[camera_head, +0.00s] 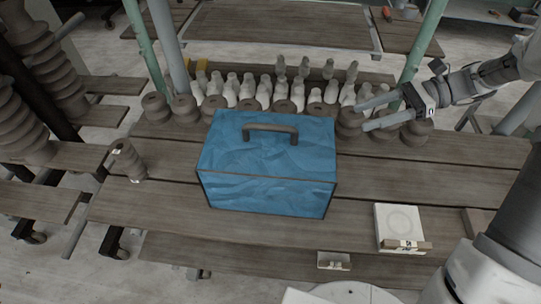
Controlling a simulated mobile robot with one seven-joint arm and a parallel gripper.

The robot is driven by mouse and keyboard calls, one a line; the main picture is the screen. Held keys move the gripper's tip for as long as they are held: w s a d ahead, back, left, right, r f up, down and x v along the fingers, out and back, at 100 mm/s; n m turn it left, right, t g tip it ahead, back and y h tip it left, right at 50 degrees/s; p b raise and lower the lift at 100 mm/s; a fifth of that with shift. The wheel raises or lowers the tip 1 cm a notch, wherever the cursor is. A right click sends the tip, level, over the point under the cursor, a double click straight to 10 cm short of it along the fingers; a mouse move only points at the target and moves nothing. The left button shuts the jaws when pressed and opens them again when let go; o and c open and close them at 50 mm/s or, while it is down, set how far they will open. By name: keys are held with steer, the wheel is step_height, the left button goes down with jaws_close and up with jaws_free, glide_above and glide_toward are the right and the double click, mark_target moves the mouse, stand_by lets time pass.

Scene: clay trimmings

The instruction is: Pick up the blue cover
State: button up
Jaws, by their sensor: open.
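The blue cover (266,178) is a box shape with a streaked blue surface, dark edges and a grey-brown bar handle (271,129) on its top. It sits upright on the wooden plank table (400,180), near the middle of the view. What is under or inside it is hidden. My gripper (361,116) is to the right of the cover, with its two fingers spread apart and pointing left.
Several brown ring-shaped clay pieces (214,107) and pale bottle-shaped pieces (247,86) stand close behind the cover. A ribbed clay piece (128,161) stands at the left. A white block (399,226) lies front right. Green posts (146,45) rise behind. Planks directly right of the cover are clear.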

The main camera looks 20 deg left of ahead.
glide_toward(300, 143)
steer(key=a, duration=0.1)
steer(key=s+a, duration=0.1)
steer(key=a, duration=0.2)
steer(key=shift+s, duration=0.35)
steer(key=shift+x, duration=2.65)
steer(key=shift+s+r, duration=0.1)
steer(key=shift+r, duration=0.1)
steer(key=shift+c, duration=0.3)
jaws_close()
